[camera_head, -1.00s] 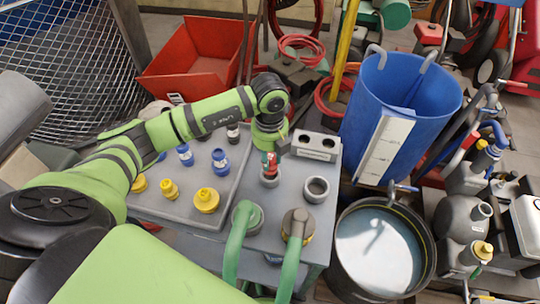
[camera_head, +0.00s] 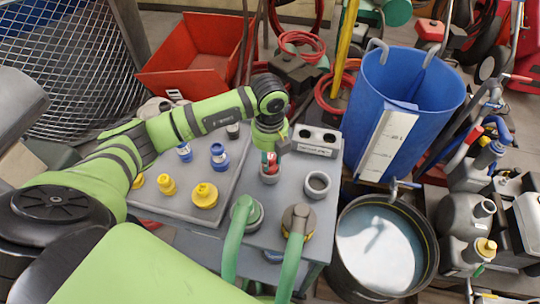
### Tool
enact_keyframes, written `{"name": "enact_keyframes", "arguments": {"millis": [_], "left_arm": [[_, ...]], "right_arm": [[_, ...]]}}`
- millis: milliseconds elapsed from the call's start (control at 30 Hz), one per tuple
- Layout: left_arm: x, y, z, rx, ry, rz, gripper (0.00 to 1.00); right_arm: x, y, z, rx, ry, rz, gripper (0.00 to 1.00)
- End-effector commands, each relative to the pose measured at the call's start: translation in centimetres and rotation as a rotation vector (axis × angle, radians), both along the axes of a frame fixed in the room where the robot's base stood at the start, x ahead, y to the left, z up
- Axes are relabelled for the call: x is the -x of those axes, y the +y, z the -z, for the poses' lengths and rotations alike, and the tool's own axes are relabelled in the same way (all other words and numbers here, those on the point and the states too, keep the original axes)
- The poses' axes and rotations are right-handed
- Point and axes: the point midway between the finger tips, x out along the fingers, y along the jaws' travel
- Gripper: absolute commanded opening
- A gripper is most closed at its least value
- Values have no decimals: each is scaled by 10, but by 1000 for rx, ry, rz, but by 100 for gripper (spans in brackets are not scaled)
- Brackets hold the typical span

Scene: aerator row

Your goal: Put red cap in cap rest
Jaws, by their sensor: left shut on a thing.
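My left gripper (camera_head: 270,148) points down over the right part of the grey table (camera_head: 150,206) and is shut on the red cap (camera_head: 270,159). The cap is partly hidden by the fingers. Directly below it is a grey ring-shaped holder (camera_head: 269,178); I cannot tell whether the cap touches it. Which of these is the cap rest cannot be read. My right gripper is not in view.
Yellow caps (camera_head: 204,195) and blue-topped pieces (camera_head: 219,156) stand on the tray to the left. Two green hoses (camera_head: 232,240) rise at the table's front. A blue bin (camera_head: 410,90) and a round tub of liquid (camera_head: 380,250) stand close to the right.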

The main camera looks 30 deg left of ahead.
Motion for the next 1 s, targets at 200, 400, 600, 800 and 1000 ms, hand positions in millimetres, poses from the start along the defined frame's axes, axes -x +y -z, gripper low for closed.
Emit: {"name": "enact_keyframes", "arguments": {"millis": [200, 400, 600, 800, 1000], "left_arm": [[0, 0, 7, 0, 0, 0, 0], [0, 0, 12, 0, 0, 0, 0], [0, 0, 15, 0, 0, 0, 38], [0, 0, 15, 0, 0, 0, 58], [0, 0, 13, 0, 0, 0, 58]], "right_arm": [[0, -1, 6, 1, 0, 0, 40], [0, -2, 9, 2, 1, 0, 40], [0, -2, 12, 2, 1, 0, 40], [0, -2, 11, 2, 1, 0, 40], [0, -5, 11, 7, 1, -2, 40]]}}
